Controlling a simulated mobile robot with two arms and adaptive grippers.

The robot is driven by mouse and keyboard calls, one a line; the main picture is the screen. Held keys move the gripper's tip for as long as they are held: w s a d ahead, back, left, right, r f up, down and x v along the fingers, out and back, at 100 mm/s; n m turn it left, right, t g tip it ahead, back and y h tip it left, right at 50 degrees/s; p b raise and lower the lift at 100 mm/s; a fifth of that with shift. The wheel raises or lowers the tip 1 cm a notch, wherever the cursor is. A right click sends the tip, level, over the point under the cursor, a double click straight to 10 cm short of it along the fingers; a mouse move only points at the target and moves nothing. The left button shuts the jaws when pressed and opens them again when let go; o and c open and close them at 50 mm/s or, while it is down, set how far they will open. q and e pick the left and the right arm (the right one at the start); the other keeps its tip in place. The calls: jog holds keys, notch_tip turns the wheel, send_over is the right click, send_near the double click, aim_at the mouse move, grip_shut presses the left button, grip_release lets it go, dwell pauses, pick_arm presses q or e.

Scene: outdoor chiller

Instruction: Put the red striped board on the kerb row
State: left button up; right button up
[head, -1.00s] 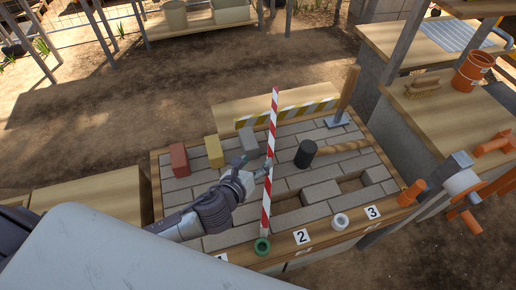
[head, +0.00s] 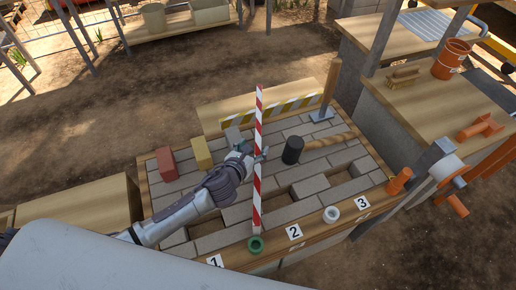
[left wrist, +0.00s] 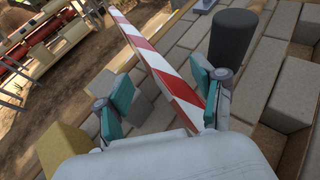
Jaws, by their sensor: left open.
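The red striped board (head: 258,190) is long, thin and red-and-white. In the head view it crosses the paved bench top from near the front edge toward the back. My left gripper (head: 254,152) is at its middle. In the left wrist view the board (left wrist: 165,68) passes between the open fingers of the left gripper (left wrist: 163,88), closer to the right-hand finger. I cannot tell whether that finger touches it. The kerb row (head: 285,203) seems to be the grey blocks with gaps near the bench front. My right gripper is not in view.
A black-headed mallet (head: 293,150) lies right of the board. Red (head: 167,163), yellow (head: 201,152) and grey (head: 233,136) blocks stand left of it. A yellow striped board (head: 290,107) is behind. A green ring (head: 256,244) and a white ring (head: 332,214) sit on the front edge.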

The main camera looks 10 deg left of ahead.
aim_at(258, 142)
pick_arm(q)
jog(key=x, duration=0.4)
jog(key=shift+f, duration=0.1)
grip_shut()
